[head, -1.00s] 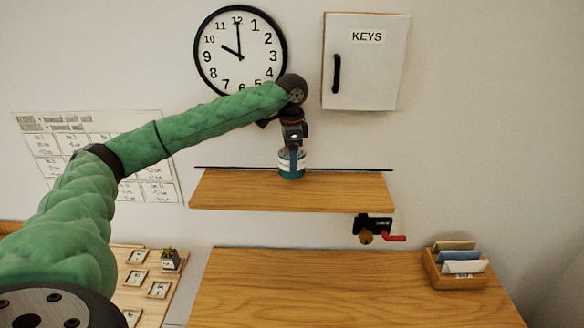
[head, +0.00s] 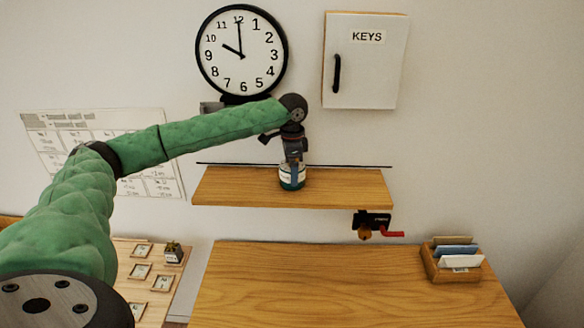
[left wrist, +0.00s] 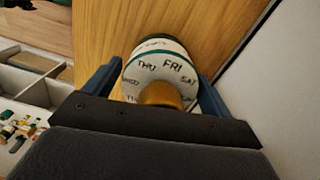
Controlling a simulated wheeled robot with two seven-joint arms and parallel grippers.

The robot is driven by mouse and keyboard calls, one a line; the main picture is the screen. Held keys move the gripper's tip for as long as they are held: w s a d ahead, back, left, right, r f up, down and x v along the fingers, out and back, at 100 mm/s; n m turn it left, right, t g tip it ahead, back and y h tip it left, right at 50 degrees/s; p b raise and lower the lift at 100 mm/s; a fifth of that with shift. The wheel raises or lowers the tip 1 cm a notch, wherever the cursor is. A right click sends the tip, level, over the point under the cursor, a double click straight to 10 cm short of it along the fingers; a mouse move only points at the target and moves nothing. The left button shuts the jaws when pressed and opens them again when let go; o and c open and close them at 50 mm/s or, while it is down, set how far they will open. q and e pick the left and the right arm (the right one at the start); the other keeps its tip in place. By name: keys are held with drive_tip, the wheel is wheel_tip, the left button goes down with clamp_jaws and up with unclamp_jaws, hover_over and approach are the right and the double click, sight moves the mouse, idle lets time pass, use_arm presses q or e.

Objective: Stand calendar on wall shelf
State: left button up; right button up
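The calendar (head: 292,177) is a small upright cylinder with a white band and teal bands, at the wall shelf (head: 350,188). In the left wrist view the calendar (left wrist: 160,70) shows its top face with day names and a brass knob. My left gripper (head: 293,163) points down from above, its blue fingers on either side of the calendar, shut on it. In the left wrist view the gripper (left wrist: 160,75) has its fingertips against the calendar's sides. The calendar's base is at the shelf's surface; I cannot tell whether it touches. My right gripper is out of view.
A wall clock (head: 241,53) and a key cabinet (head: 363,60) hang above the shelf. A wooden desk (head: 330,285) holds a letter holder (head: 442,270). The shelf's right part is clear.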

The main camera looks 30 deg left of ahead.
use_arm(q)
drive_tip(key=shift+o, duration=0.4)
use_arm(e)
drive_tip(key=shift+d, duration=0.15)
use_arm(q)
drive_tip(key=shift+r+b, duration=0.5)
drive_tip(key=shift+r, duration=0.05)
wheel_tip(320, 180, up, 6)
drive_tip(key=b, duration=0.3)
drive_tip(key=shift+b, duration=0.3)
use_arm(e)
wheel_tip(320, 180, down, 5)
use_arm(q)
wheel_tip(320, 180, up, 4)
drive_tip(key=shift+f+b, duration=0.25)
drive_tip(key=shift+b, duration=0.4)
drive_tip(key=shift+r, duration=0.85)
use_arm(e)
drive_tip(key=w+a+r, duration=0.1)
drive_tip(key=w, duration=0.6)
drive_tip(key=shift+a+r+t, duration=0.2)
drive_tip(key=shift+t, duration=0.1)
